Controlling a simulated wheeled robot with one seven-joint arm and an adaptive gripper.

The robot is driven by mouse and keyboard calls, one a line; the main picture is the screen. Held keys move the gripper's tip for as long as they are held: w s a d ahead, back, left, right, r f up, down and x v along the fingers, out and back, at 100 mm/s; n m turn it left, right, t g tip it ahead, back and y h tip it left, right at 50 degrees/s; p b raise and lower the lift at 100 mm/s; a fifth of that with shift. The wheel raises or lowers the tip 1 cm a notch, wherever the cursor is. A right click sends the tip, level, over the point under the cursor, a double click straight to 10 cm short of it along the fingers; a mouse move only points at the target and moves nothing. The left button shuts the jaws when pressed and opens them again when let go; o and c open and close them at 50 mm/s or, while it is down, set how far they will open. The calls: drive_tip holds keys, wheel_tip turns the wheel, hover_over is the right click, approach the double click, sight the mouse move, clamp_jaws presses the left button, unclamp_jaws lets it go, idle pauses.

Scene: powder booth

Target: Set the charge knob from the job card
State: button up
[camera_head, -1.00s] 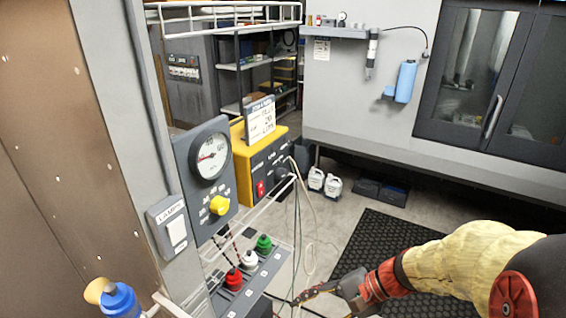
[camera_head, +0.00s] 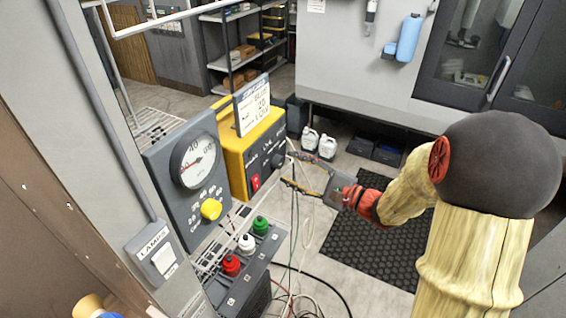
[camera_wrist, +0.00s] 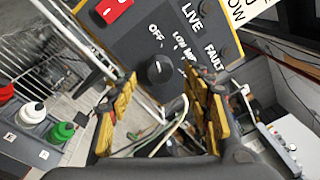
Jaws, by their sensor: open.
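The yellow box (camera_head: 229,144) has a dark front panel with a black knob (camera_head: 277,160). In the wrist view the black knob (camera_wrist: 160,70) has marks OFF, LOW and a partly hidden third around it; its exact setting is hard to tell. The white job card (camera_head: 252,106) stands on top of the box; its last line seems to read LOW. My gripper (camera_head: 288,168) is open and empty in front of the panel. In the wrist view the black knob shows between my gripper's fingers (camera_wrist: 160,82), apart from them.
Left of the box is a gauge panel (camera_head: 160,176) with a yellow knob (camera_head: 211,209). A red switch (camera_head: 255,183) is on the box. Red (camera_head: 231,264), white (camera_head: 246,242) and green (camera_head: 260,225) caps stand below. Cables hang under the box. A wire rack (camera_wrist: 65,100) is close by.

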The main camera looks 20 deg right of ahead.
sight(281, 163)
drive_tip(key=shift+x, duration=1.85)
drive_tip(key=shift+s, duration=0.1)
drive_tip(key=shift+c, duration=0.3)
drive_tip(key=c, duration=1.1)
drive_tip(key=shift+m+p, duration=0.3)
drive_tip(key=shift+p, duration=0.05)
drive_tip(key=m+p, duration=0.1)
drive_tip(key=m, duration=0.2)
drive_tip(key=shift+r+m+p, duration=0.2)
drive_tip(key=shift+m+p, duration=0.1)
drive_tip(key=shift+p, duration=0.05)
drive_tip(key=shift+m+g+p, duration=0.5)
drive_tip(key=shift+m+p, duration=0.8)
drive_tip(key=shift+m, duration=0.8)
drive_tip(key=shift+f, duration=0.1)
